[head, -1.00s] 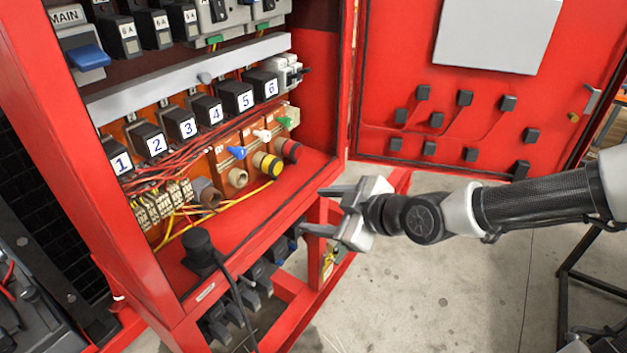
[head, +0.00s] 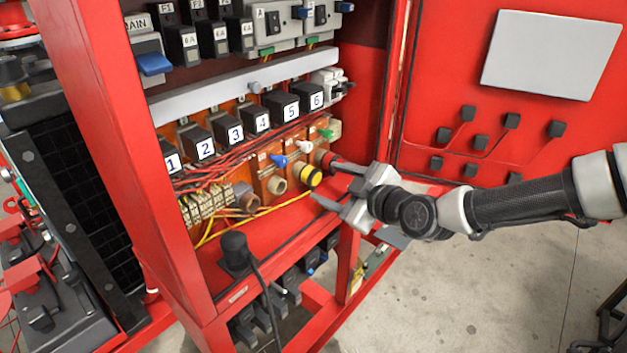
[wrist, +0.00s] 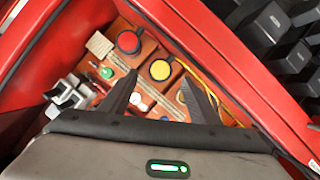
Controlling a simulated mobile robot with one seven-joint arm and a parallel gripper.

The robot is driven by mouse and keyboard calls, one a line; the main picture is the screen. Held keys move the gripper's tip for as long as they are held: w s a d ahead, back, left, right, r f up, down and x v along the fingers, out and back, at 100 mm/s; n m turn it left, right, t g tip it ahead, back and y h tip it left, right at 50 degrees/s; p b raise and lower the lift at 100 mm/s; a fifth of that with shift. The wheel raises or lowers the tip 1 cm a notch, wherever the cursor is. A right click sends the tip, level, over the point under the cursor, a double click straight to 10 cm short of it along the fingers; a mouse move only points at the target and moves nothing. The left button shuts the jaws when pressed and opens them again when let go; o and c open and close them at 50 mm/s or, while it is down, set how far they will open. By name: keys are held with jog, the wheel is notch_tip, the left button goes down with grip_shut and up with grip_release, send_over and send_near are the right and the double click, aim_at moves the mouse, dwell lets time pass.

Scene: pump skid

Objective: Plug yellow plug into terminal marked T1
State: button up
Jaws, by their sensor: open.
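The yellow plug (head: 308,176) sits on the orange panel in the lower cabinet, beside the red plug (head: 328,160). In the wrist view, the yellow plug (wrist: 160,70) shows as a round yellow face in a black ring, and the red plug (wrist: 129,41) is to its upper left. My gripper (head: 326,181) is open and empty. In the wrist view, its fingers (wrist: 160,82) point toward the panel, one on each side of the yellow plug's line; I cannot tell the exact gap. No T1 mark is readable; small labels on the orange panel are too blurred.
Brown round sockets (head: 275,184) lie left of the yellow plug, with blue, white and green levers above. Numbered black breakers (head: 235,134) are above. A black plug with a cable (head: 235,252) stands on the red ledge. The open red door (head: 440,85) is at right.

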aim_at(316, 178)
jog(key=x, duration=0.7)
jog(key=shift+w+a+f, duration=0.1)
jog(key=shift+w+a, duration=0.05)
jog(key=c, duration=1.1)
jog(key=shift+s+d+p, duration=0.2)
jog(key=shift+s+d, duration=0.5)
jog(key=shift+d, duration=0.2)
jog(key=shift+s+d+p, duration=0.15)
jog(key=shift+s+d, duration=0.55)
jog(key=shift+d, duration=0.2)
